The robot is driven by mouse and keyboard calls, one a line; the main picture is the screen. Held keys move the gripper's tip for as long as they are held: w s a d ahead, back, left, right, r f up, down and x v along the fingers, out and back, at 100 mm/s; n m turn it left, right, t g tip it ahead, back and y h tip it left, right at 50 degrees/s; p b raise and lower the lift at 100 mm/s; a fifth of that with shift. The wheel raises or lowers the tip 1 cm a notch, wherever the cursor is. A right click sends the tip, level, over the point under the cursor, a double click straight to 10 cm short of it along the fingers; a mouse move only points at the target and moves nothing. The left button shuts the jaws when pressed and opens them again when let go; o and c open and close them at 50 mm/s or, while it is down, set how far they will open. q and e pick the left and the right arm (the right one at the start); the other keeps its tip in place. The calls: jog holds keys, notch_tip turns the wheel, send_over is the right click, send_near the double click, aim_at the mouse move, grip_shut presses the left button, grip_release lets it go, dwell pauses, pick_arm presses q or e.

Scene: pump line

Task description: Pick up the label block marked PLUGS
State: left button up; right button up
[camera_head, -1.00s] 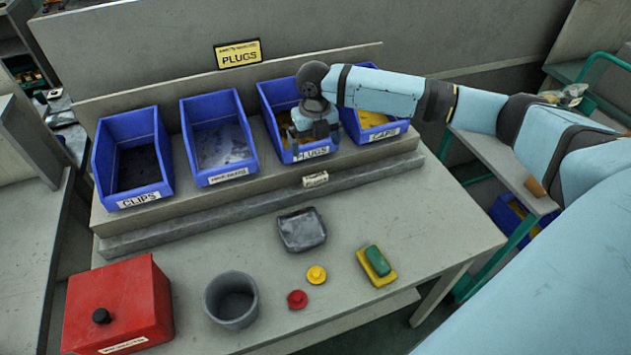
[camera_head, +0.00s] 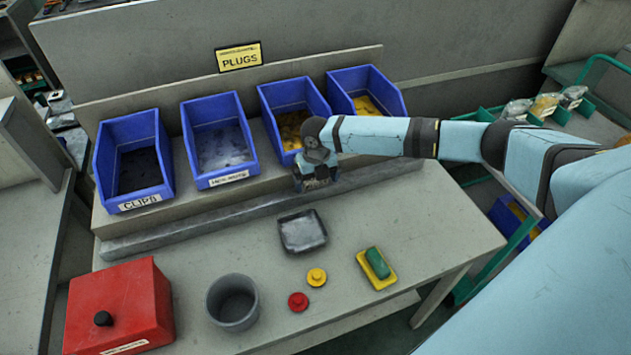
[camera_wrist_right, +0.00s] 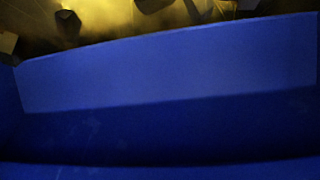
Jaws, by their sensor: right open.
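The small label block is not visible now; my right gripper (camera_head: 316,184) is over the ledge spot in front of the third blue bin, where the block lay in the earlier head view. The gripper points down and is open. I cannot tell whether the block is between its fingers. The third bin (camera_head: 268,115) holds yellow parts, and its front label is hidden by my arm. The wrist view is filled by a blue bin wall (camera_wrist_right: 170,75) with yellow contents above it; no label block shows there. My left gripper is not in view.
A yellow PLUGS sign (camera_head: 239,57) is on the back panel. Other blue bins (camera_head: 130,180) stand beside the third one. On the table are a grey tray (camera_head: 302,231), red box (camera_head: 118,308), grey cup (camera_head: 232,302), red button (camera_head: 298,301), yellow button (camera_head: 316,277) and green-and-yellow block (camera_head: 377,264).

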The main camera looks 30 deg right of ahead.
jog(key=c, duration=0.9)
jog(key=shift+r, duration=0.2)
